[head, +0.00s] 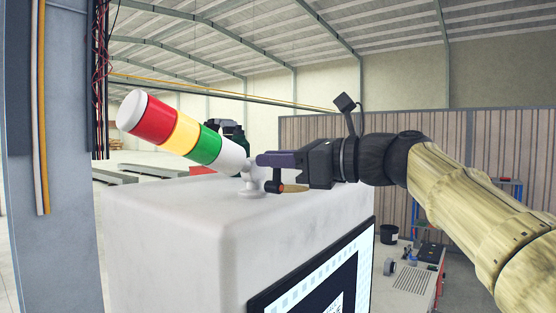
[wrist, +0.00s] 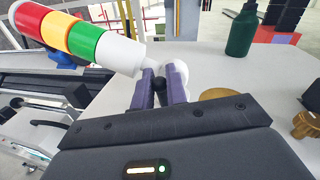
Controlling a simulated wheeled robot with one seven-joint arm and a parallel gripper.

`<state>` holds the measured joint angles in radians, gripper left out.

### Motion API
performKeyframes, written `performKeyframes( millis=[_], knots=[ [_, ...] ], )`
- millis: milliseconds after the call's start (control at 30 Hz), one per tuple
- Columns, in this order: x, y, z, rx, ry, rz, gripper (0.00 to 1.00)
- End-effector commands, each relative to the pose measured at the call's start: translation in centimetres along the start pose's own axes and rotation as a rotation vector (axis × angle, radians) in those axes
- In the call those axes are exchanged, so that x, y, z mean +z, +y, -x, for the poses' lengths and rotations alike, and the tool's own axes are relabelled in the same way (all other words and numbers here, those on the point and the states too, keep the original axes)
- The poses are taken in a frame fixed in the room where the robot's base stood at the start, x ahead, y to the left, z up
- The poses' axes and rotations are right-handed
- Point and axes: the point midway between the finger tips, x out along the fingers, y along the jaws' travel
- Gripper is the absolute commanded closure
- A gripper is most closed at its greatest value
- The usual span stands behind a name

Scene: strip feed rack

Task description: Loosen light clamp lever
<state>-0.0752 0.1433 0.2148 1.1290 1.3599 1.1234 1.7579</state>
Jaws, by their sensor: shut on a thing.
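The signal light (head: 168,128), with red, yellow and green bands and a white base, leans far over to the left on top of the white cabinet (head: 165,205). It also shows tilted in the wrist view (wrist: 70,36). Its white clamp joint (head: 254,181) sits on a small round foot. My gripper (head: 265,160) reaches in from the right, its purple fingers at the clamp. In the wrist view the fingers (wrist: 163,84) are shut around the dark clamp lever (wrist: 158,95).
A green bottle (wrist: 243,30), a round tan disc (wrist: 213,93) and a wooden piece (wrist: 304,124) show in the wrist view. A grey post (head: 62,150) with cables stands at the left. A screen (head: 325,275) is on the cabinet's front.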

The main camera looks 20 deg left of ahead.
Motion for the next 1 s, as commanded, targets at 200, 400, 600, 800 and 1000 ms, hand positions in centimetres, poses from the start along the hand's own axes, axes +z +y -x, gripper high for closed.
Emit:
performKeyframes(
  millis=[200, 400, 600, 800, 1000],
  knots=[
    [-0.3, 0.8, -0.2, 0.002, 0.034, 0.159, 1.00],
    [-0.6, 1.8, -0.4, 0.004, 0.070, 0.340, 1.00],
    [-1.0, 2.6, -0.5, 0.004, 0.106, 0.527, 1.00],
    [-1.6, 3.4, -0.7, 0.006, 0.139, 0.697, 1.00],
    [-2.0, 3.8, -0.8, 0.008, 0.164, 0.823, 1.00]
  ],
)
